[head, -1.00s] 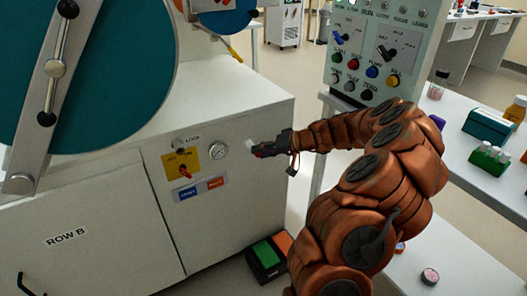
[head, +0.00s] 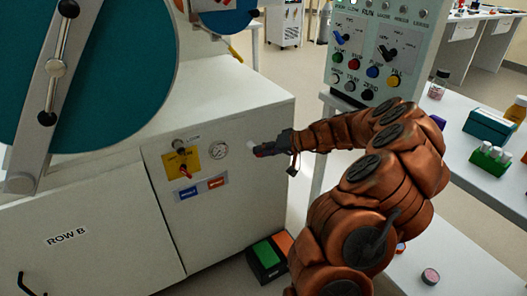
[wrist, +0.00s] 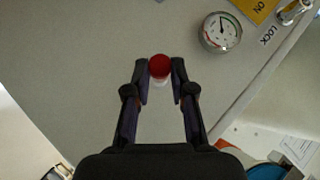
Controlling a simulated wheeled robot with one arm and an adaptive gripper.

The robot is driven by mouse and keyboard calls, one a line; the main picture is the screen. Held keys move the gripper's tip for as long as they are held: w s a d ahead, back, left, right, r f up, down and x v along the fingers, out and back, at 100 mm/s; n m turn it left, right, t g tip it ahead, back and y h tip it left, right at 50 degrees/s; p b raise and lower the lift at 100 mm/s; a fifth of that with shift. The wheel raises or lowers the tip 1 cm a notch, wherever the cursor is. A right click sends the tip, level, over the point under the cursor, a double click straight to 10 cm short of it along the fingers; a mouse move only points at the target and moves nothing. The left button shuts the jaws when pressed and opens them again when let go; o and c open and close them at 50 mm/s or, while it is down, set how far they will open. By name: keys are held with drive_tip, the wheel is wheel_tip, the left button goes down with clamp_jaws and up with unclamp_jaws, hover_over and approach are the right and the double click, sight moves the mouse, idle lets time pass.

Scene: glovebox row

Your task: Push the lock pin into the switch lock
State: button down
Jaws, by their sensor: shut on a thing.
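The switch lock (head: 179,145) is a small metal fitting beside the word LOCK, above a yellow switch plate (head: 171,166) with a red knob. Part of it shows at the upper right corner of the wrist view (wrist: 291,13). My gripper (head: 258,150) is in front of the cabinet's panel, to the right of the lock and gauge. In the wrist view, my gripper (wrist: 161,68) is shut on a small piece with a red round end (wrist: 159,65) and a white body, which I take as the lock pin. It is apart from the lock.
A round gauge (head: 219,150) sits between the lock and my gripper. A green and orange box (head: 268,257) stands on the floor at the cabinet's corner. A tall control panel (head: 373,50) rises behind my arm.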

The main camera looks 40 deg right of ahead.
drive_tip(key=shift+s+a+b, duration=0.2)
drive_tip(key=shift+s+b, duration=0.85)
drive_tip(key=shift+s, duration=1.45)
idle(0.9)
drive_tip(key=shift+s+a+b, duration=0.2)
drive_tip(key=shift+s+b, duration=0.95)
drive_tip(key=shift+s, duration=1.2)
